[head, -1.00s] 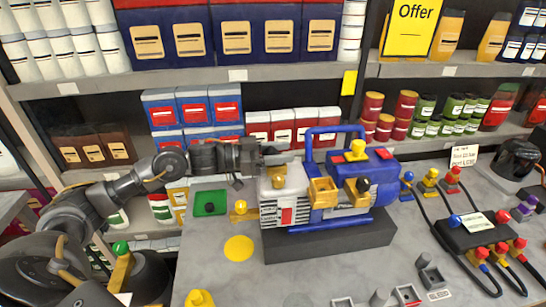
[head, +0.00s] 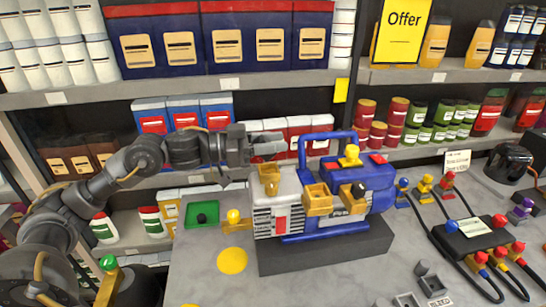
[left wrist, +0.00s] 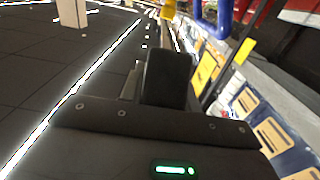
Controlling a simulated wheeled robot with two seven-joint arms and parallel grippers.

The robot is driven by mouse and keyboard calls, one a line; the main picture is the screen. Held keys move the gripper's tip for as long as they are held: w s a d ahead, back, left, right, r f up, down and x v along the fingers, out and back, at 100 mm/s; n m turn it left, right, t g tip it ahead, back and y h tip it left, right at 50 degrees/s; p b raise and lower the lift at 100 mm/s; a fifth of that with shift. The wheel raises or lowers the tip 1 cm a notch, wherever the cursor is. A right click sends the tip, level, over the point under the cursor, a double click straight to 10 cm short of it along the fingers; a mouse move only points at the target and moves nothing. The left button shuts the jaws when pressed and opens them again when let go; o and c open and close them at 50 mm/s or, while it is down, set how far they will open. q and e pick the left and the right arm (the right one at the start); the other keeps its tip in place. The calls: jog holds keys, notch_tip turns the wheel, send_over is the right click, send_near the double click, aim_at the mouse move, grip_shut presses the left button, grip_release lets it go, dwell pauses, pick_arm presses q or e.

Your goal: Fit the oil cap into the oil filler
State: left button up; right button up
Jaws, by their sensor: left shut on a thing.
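The vacuum pump (head: 375,182) is blue and white with gold fittings and stands on a dark base. A gold fitting (head: 268,178), which looks like the oil filler, stands on top of its white left end. My left gripper (head: 268,147) is right above this fitting, coming in level from the left. It is shut on a small part that I take for the oil cap; the fingers mostly hide it. I cannot tell whether this part touches the filler. In the left wrist view a dark finger (left wrist: 170,78) fills the middle. My right gripper is not in view.
A blue carrying handle (head: 333,140) rises right of my gripper. Stocked shelves stand close behind. A cabled box (head: 475,235) is at the right.

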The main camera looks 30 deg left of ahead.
pick_arm(q)
jog(key=s+d+r+b, duration=0.1)
jog(key=s+d+r, duration=0.3)
jog(key=s, duration=0.6)
jog(key=shift+d+r, duration=0.2)
jog(key=shift+r, duration=0.95)
